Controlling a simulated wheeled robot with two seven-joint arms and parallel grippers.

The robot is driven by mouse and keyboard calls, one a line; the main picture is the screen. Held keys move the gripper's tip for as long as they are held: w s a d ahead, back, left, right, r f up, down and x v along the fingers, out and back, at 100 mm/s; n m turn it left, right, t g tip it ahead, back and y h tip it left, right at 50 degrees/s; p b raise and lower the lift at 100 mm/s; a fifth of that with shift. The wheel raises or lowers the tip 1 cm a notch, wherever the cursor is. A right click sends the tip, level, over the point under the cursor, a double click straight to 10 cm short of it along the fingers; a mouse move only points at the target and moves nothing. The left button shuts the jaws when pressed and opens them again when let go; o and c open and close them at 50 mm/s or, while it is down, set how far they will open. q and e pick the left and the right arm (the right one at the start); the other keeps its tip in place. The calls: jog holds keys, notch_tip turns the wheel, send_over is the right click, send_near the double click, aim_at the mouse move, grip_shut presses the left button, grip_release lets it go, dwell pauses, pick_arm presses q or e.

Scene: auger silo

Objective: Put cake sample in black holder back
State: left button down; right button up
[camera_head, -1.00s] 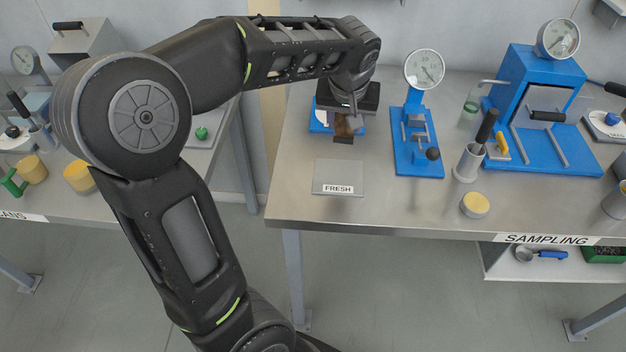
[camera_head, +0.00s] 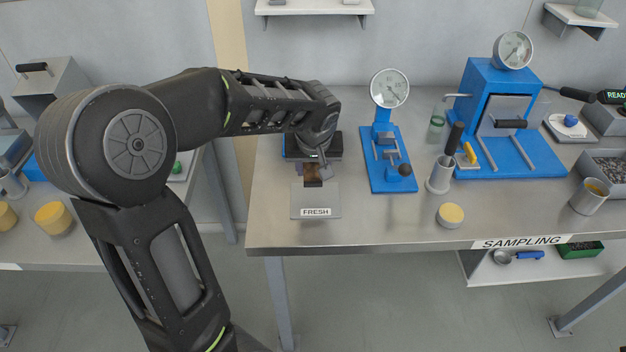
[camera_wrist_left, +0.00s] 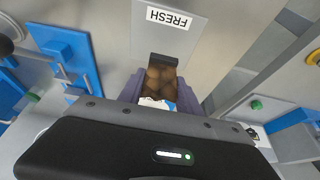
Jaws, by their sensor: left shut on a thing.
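My left gripper (camera_head: 315,165) is shut on the cake sample, a brown block (camera_head: 312,172) with a black end, the black holder (camera_head: 313,183). In the left wrist view, the brown sample (camera_wrist_left: 162,82) sits between the purple-grey fingers (camera_wrist_left: 160,92), with the black holder (camera_wrist_left: 172,60) at its far end. The gripper is at the back edge of a grey plate (camera_head: 315,197) labelled FRESH, which also shows in the wrist view (camera_wrist_left: 185,38). I cannot tell whether the holder touches the plate. My right gripper is not in view.
A blue stand with a dial gauge (camera_head: 390,150) is right of the plate. Farther right are a metal cup with a black-handled tool (camera_head: 440,175), a yellow-topped puck (camera_head: 450,215) and a blue press (camera_head: 490,95). The steel table (camera_head: 370,225) is clear in front of the blue stand.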

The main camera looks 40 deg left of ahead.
aim_at(313, 178)
pick_arm(q)
jog(key=shift+f, duration=0.25)
jog(key=shift+f, duration=1.9)
jog(key=shift+f, duration=0.2)
jog(key=c, duration=0.8)
grip_release()
jog(key=shift+r, duration=0.1)
jog(key=shift+r, duration=0.1)
